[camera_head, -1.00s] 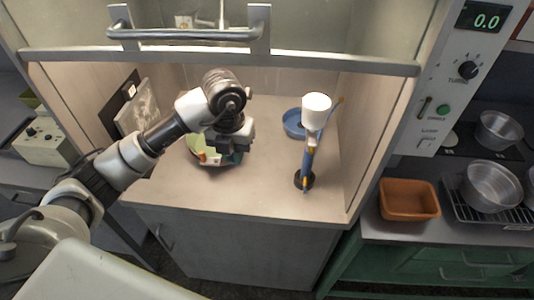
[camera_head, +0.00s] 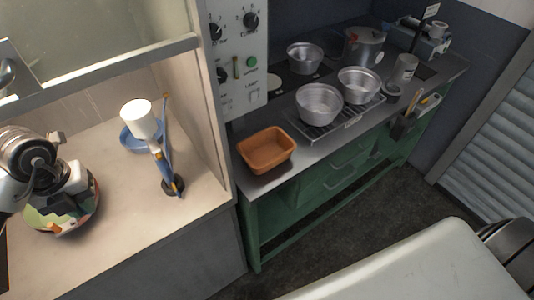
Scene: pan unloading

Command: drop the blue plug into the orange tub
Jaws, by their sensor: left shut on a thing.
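The orange tub (camera_head: 268,163) stands empty at the left front edge of the grey counter. At far left, my left gripper (camera_head: 76,198) is low over a round pan (camera_head: 88,219) with several coloured things in it. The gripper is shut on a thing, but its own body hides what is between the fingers. I cannot make out the blue plug. The tub is well to the right of this gripper, beyond the cabinet's side wall. My right gripper is out of view.
A lamp with a white shade (camera_head: 139,120) and a blue dish (camera_head: 130,139) stand between the pan and the cabinet's side wall (camera_head: 190,118). Metal bowls (camera_head: 319,104) stand on a rack (camera_head: 345,124) right of the tub. A control panel (camera_head: 237,60) rises behind the tub.

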